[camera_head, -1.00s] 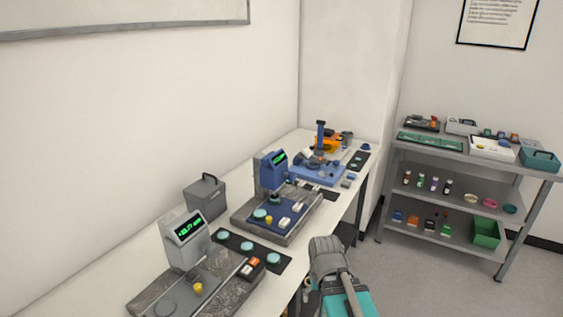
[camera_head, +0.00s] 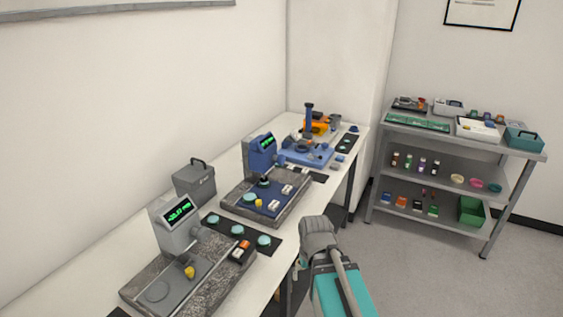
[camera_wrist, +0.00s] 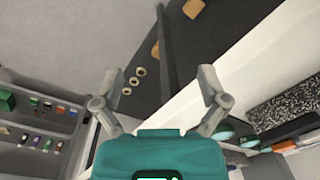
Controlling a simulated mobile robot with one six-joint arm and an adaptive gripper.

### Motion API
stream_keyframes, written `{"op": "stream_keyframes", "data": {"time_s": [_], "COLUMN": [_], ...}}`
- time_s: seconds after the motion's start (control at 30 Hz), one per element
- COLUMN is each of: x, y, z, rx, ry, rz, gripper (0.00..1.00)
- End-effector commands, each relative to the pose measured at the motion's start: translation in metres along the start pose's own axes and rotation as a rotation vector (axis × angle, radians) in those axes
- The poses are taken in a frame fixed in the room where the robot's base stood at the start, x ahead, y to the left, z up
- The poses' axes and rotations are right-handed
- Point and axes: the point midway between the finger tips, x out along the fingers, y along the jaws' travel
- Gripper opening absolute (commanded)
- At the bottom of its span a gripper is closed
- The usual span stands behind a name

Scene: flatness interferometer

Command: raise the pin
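A grey gauge stand (camera_head: 178,232) with a green-lit display (camera_head: 177,210) is on a speckled stone base (camera_head: 222,268) at the near end of the bench. A small yellow knob (camera_head: 189,272) is on its grey plate. A blue stand (camera_head: 261,154) on a similar base is farther along, with another small yellow part (camera_head: 259,203). I cannot tell which part is the pin. My gripper (camera_wrist: 160,82) is open and empty in the wrist view, its fingers wide apart. It is apart from both stands; its fingers cannot be made out in the head view.
The white bench (camera_head: 110,270) runs along the wall. A black mat (camera_head: 262,246) with round teal pieces lies between the stands. A grey case (camera_head: 194,184) stands by the wall. A grey shelf rack (camera_head: 440,150) is at right, with free floor before it.

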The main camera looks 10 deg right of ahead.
Motion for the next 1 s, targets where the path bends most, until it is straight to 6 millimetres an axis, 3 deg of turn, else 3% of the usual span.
{"op": "stream_keyframes", "data": {"time_s": [0.27,0.57,0.77,1.0], "x": [0.005,-0.011,-0.035,-0.072], "y": [-0.014,-0.024,-0.014,0.017], "z": [-0.059,-0.148,-0.208,-0.277], "rx": [-0.134,-0.320,-0.409,-0.471], "ry": [0.096,0.351,0.579,0.894], "rz": [-0.211,-0.498,-0.641,-0.747], "gripper": [0.93,0.93,0.93,0.93]}}
